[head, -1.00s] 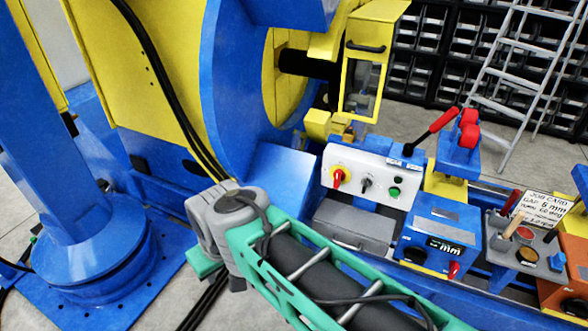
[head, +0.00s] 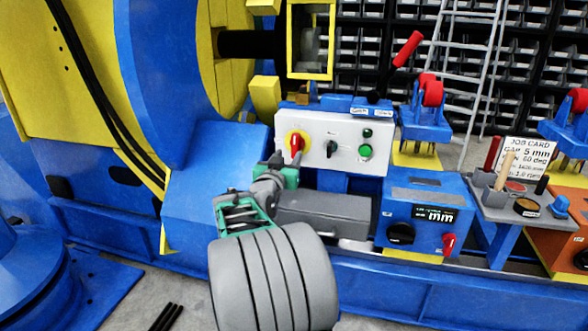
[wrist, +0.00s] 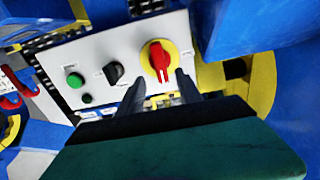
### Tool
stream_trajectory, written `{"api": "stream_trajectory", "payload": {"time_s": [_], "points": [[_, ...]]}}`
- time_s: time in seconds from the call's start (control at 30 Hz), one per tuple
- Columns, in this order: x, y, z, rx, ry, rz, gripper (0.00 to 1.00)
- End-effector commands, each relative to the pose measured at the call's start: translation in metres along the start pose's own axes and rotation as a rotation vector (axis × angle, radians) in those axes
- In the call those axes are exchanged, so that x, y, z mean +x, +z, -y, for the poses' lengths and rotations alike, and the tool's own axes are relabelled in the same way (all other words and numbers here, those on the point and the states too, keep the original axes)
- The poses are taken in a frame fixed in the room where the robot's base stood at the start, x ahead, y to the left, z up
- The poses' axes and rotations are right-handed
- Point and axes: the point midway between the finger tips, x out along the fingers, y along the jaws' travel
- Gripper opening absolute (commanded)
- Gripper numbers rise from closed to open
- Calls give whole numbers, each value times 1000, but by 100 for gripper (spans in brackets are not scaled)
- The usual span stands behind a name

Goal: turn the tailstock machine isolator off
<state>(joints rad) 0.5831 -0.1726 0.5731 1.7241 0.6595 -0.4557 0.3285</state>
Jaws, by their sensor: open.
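The isolator is a red rotary handle on a yellow round plate (head: 295,143), at the left end of a white control panel (head: 323,128). In the wrist view the red handle (wrist: 159,61) is close, and the panel looks tilted. My gripper (head: 279,163) is just below the isolator in the head view. In the wrist view its two dark fingers (wrist: 158,90) stand apart, one on each side of the lower part of the handle. The gripper is open. I cannot tell whether either finger touches the handle.
A black selector switch (head: 332,148) and a green button (head: 365,151) sit right of the isolator. A grey box (head: 335,213) lies below the panel. A blue unit with a display (head: 425,215) and a red-handled lever (head: 407,50) are to the right.

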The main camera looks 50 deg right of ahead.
Motion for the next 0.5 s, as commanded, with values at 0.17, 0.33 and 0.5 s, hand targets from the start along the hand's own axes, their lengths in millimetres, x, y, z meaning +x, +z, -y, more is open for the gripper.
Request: {"api": "stream_trajectory", "payload": {"time_s": [0.17,0.33,0.5], "points": [[29,0,-2,0,4,-2,42],[60,0,-1,0,2,0,42],[74,-2,-1,0,0,0,42]]}}
